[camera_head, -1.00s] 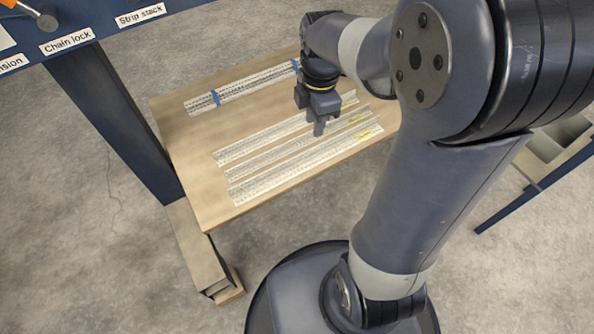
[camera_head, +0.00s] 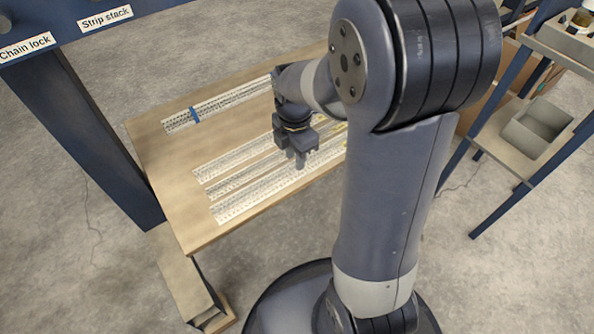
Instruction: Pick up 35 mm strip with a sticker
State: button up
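Three pale, printed strips lie side by side on the wooden table: a back one (camera_head: 232,159), a middle one (camera_head: 237,180) and a front one (camera_head: 250,199). A yellow mark like a sticker (camera_head: 338,130) shows near the strips' right ends, partly hidden by my arm; I cannot tell which strip bears it. My gripper (camera_head: 301,162) points down over the middle and front strips, right of their centre. Its fingers overlap in this view, so their opening and any contact cannot be told.
Another strip stack (camera_head: 235,98) with a blue band (camera_head: 195,115) lies at the table's back. The table (camera_head: 165,180) has bare wood at left. A blue post (camera_head: 90,130) stands beside it. A shelf with a grey bin (camera_head: 535,130) stands at right.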

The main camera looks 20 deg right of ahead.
notch_tip(320, 180, down, 2)
jog(key=shift+f, duration=0.1)
grip_shut()
dwell(0.4)
